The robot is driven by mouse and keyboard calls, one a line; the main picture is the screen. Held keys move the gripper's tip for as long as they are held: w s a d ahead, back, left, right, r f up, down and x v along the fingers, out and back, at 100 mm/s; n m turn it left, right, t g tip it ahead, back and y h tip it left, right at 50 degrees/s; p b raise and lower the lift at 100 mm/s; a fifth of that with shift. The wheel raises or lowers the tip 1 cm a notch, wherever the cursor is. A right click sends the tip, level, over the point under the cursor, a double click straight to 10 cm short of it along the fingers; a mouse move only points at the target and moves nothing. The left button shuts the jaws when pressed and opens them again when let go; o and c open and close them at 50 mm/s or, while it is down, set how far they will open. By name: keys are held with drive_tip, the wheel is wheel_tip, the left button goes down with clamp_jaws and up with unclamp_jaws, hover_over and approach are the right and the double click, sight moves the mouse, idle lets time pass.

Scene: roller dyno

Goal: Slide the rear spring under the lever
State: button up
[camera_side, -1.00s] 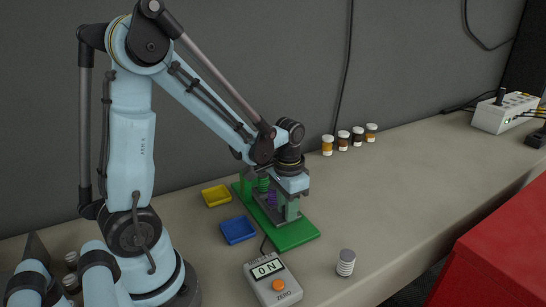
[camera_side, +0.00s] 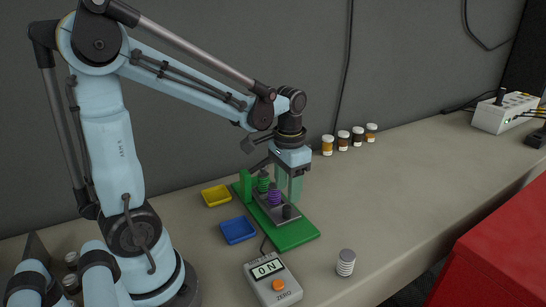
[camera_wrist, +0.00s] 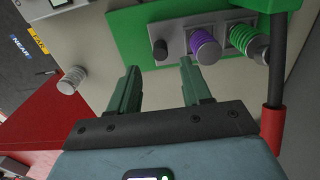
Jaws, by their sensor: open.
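A green base plate (camera_side: 297,236) carries a grey rail (camera_side: 268,211). A green coil spring (camera_side: 263,182) and a purple coil spring (camera_side: 274,197) stand upright on the rail; in the wrist view the purple one (camera_wrist: 204,47) is left of the green one (camera_wrist: 247,40). A green post (camera_side: 246,185) stands at the plate's back-left end. A dark lever (camera_wrist: 277,62) with a red end runs past the green spring. My gripper (camera_side: 288,197) is above the plate, with its fingers (camera_wrist: 160,66) apart and nothing between them.
A black knob (camera_side: 288,211) stands on the rail's near end. Small jars (camera_side: 342,140) stand by the wall.

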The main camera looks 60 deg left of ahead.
drive_tip(key=shift+r, duration=2.8)
drive_tip(key=s+d+f+t, duration=0.1)
drive_tip(key=s+d+t, duration=0.2)
drive_tip(key=d+t, duration=0.4)
